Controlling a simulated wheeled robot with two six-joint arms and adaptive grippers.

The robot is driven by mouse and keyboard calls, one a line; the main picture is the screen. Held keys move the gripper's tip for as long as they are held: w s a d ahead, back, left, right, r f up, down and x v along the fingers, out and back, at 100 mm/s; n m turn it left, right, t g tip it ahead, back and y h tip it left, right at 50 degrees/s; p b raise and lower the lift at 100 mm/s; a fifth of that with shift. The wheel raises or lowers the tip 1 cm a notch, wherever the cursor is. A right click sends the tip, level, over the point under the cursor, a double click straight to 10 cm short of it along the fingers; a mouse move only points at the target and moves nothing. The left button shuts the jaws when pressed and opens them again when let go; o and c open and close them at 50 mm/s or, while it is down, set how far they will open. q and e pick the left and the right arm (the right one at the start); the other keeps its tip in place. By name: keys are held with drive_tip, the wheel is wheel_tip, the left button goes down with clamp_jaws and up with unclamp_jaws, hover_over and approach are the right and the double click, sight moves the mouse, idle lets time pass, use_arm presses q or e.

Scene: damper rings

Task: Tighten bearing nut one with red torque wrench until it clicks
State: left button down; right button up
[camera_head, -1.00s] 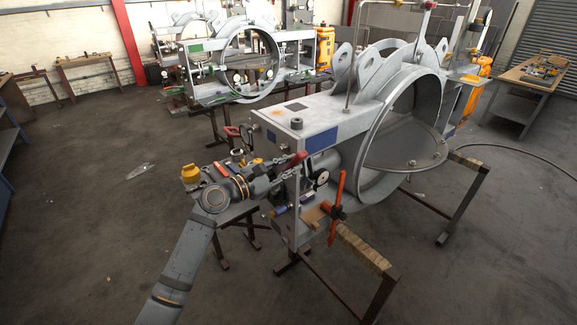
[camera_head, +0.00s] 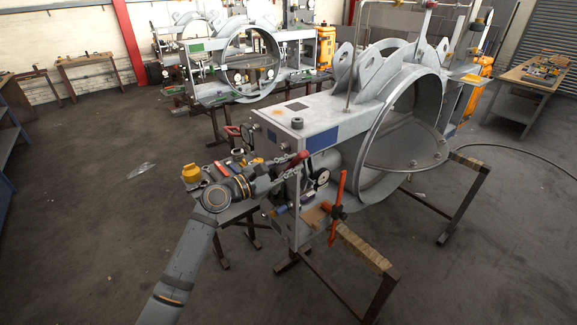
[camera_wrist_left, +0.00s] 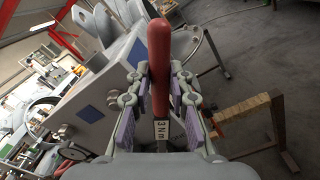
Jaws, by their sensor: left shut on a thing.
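The red torque wrench (camera_wrist_left: 159,62) shows in the left wrist view as a long red handle with a "3 Nm" label on its shaft. It lies between the fingers of my left gripper (camera_wrist_left: 158,88), which is shut on it. In the head view the left gripper (camera_head: 288,167) is at the near left end of the grey damper assembly (camera_head: 320,112), with the red handle just by the fingers. The wrench's working end and bearing nut one cannot be made out. My right gripper is out of view.
An orange-red clamp (camera_head: 337,208) stands at the assembly's near lower edge, close right of the gripper. Dark trestles with wrapped tops (camera_head: 362,246) carry the assembly. A second damper frame (camera_head: 230,68) stands behind.

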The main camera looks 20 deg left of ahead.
use_arm(q)
drive_tip(key=shift+w+d+r, duration=0.1)
drive_tip(key=shift+w+d, duration=0.2)
drive_tip(key=shift+w, duration=0.15)
idle(0.6)
drive_tip(key=shift+w+d, duration=0.2)
drive_tip(key=shift+w, duration=0.05)
drive_tip(key=c, duration=1.1)
unclamp_jaws()
drive_tip(key=shift+s, duration=0.1)
drive_tip(key=c, duration=0.4)
